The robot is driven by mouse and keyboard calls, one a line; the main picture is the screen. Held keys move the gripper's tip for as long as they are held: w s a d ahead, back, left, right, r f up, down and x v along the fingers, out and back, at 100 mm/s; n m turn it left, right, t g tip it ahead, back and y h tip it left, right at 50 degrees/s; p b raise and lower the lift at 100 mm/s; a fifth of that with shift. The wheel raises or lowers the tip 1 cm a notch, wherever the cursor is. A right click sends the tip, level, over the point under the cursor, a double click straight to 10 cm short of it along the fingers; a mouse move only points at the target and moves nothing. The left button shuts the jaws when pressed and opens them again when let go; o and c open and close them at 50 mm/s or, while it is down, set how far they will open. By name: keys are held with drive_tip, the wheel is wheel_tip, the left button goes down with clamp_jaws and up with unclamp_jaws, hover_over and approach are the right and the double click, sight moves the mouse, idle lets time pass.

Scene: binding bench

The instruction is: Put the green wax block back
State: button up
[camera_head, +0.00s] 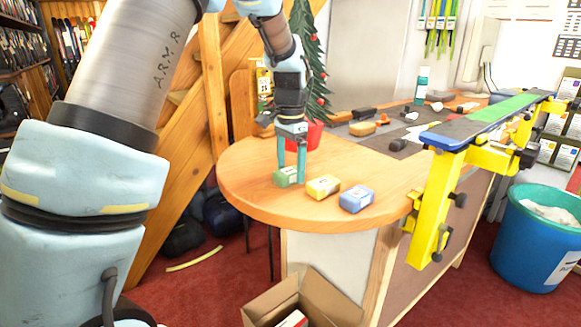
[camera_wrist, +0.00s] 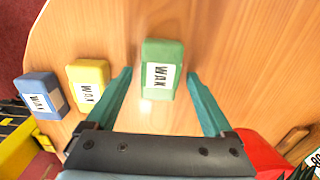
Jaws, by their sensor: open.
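The green wax block (camera_head: 287,176) lies on the rounded end of the wooden bench (camera_head: 260,201), left of a yellow wax block (camera_head: 323,187) and a blue wax block (camera_head: 357,199). My gripper (camera_head: 291,168) points down at the green block. In the wrist view, the green block (camera_wrist: 161,68) lies between and slightly beyond the open fingers of my gripper (camera_wrist: 158,72), with a gap on each side. The yellow block (camera_wrist: 88,86) and the blue block (camera_wrist: 42,95) sit to its left there. All three carry white labels.
A yellow vise stand (camera_head: 437,200) is clamped at the bench's right side. A red container (camera_head: 312,134) stands behind my gripper. Brushes and small blocks lie farther back. An open cardboard box (camera_head: 303,296) and a blue bin (camera_head: 540,240) are on the floor.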

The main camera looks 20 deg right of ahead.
sight(290, 170)
wheel_tip(290, 170, up, 12)
drive_tip(key=b, duration=0.2)
drive_tip(key=a+f+n, duration=0.2)
drive_tip(key=a, duration=0.3)
drive_tip(key=a+f+n, duration=0.2)
drive_tip(key=a, duration=0.3)
drive_tip(key=a+f+n, duration=0.2)
drive_tip(key=a+f, duration=0.1)
drive_tip(key=a, duration=0.2)
drive_tip(key=shift+w+a+f+t, duration=0.1)
drive_tip(key=shift+a+t, duration=0.2)
drive_tip(key=shift+a, duration=0.05)
drive_tip(key=s+a+f+n, duration=0.3)
drive_tip(key=s+a+f, duration=0.1)
drive_tip(key=a, duration=0.4)
drive_tip(key=s+a+f+n+t, duration=0.1)
drive_tip(key=s+a+f+n, duration=0.3)
drive_tip(key=s+a, duration=0.3)
drive_tip(key=shift+a+f+n, duration=0.3)
drive_tip(key=shift+a+f, duration=0.05)
drive_tip(key=shift+w, duration=0.1)
